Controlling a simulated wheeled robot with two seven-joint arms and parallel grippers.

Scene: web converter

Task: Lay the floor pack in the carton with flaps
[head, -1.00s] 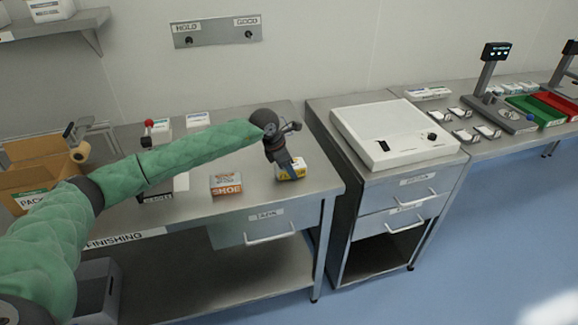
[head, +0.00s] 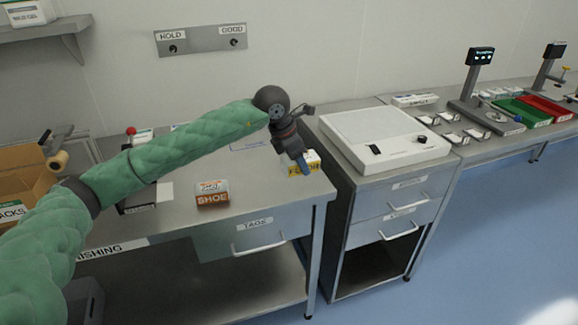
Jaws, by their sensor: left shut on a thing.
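The floor pack (head: 299,170), a small yellow and white box with dark lettering, is at the right end of the steel bench. My left gripper (head: 303,163) points down and is shut on it; the fingers hide part of the box. I cannot tell whether the pack touches the bench top. The brown carton with flaps (head: 28,172) stands at the far left of the bench, cut off by the picture edge, its flaps spread and partly behind my left arm. My right gripper is not in view.
An orange and white shoe pack (head: 212,193) stands on the bench, left of the gripper. A tape dispenser (head: 57,160) is by the carton. A white light box (head: 386,140) sits on the cabinet to the right. Bare bench lies around the shoe pack.

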